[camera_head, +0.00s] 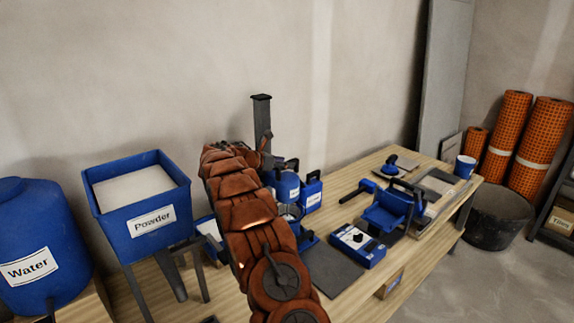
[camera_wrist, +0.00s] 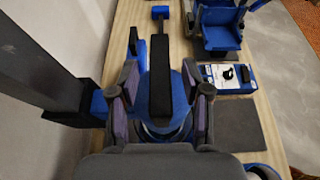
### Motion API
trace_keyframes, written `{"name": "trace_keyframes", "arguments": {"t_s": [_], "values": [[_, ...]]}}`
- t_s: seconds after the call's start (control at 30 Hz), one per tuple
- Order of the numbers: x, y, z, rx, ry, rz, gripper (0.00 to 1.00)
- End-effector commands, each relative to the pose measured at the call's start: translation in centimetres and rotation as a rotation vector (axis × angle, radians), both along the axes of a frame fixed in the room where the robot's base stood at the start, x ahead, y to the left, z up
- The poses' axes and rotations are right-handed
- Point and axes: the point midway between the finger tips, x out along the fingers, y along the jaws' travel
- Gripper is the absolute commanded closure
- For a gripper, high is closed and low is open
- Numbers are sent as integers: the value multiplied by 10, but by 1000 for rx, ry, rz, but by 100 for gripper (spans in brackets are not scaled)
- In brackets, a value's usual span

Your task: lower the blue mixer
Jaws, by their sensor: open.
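The blue mixer (camera_head: 287,184) stands on the wooden table beside a dark upright column (camera_head: 262,118). My arm hides much of it in the head view. In the wrist view its blue body (camera_wrist: 181,112) lies below a black handle bar (camera_wrist: 159,85). My gripper (camera_wrist: 160,78) is open, with one finger on each side of the black bar. I cannot tell whether the fingers touch it. The column shows at the left of the wrist view (camera_wrist: 40,62).
A blue powder hopper (camera_head: 150,222) and a blue water barrel (camera_head: 35,240) stand left of my arm. A dark mat (camera_head: 332,270) lies in front.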

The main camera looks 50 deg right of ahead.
Motion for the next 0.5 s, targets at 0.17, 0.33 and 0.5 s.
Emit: {"name": "trace_keyframes", "arguments": {"t_s": [0.17, 0.33, 0.5], "values": [[4, 33, 13, 0, 0, 4, 52], [7, 62, 26, -1, -1, 3, 52], [9, 81, 34, 0, -2, 0, 52]]}}
